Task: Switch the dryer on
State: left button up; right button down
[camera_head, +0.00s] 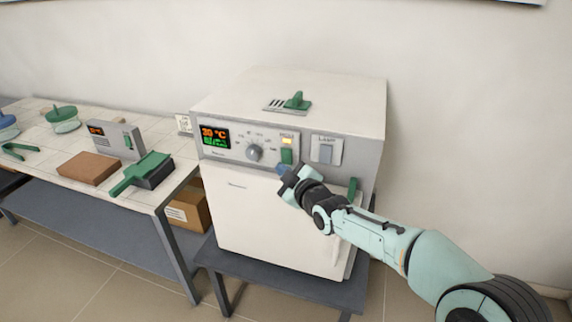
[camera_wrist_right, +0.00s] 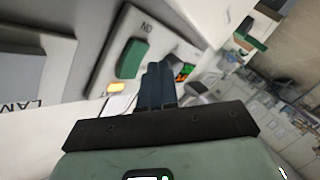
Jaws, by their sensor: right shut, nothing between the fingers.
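The dryer (camera_head: 290,92) is a white box with a grey front panel, standing on a dark table. Its display (camera_head: 215,136) is lit and reads about 30 °C. A green switch (camera_head: 287,156) sits below a yellow indicator (camera_head: 287,140), which looks lit. The green switch (camera_wrist_right: 131,58) also shows in the right wrist view beside an "ON" label. My right gripper (camera_head: 282,172) is shut and empty, just below the green switch in the head view. In the right wrist view its fingers (camera_wrist_right: 158,84) are close beside the switch; contact cannot be told. My left gripper is not in view.
A grey LAMP switch (camera_head: 326,153) is right of the green one. A round knob (camera_head: 254,152) is to its left. The green door handle (camera_head: 352,190) is at the right. A side table (camera_head: 150,197) at left holds a brown block (camera_head: 90,168) and a green-handled brush (camera_head: 140,174).

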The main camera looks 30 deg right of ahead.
pick_arm(q)
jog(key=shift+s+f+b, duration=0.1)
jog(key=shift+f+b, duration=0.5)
jog(key=shift+b, duration=0.05)
pick_arm(e)
jog(key=shift+s+a+r, duration=0.15)
jog(key=shift+s+a, duration=0.7)
jog(key=shift+a, duration=0.1)
jog(key=shift+s+a+r, duration=0.15)
jog(key=shift+s+a, duration=0.65)
jog(key=shift+a, duration=0.15)
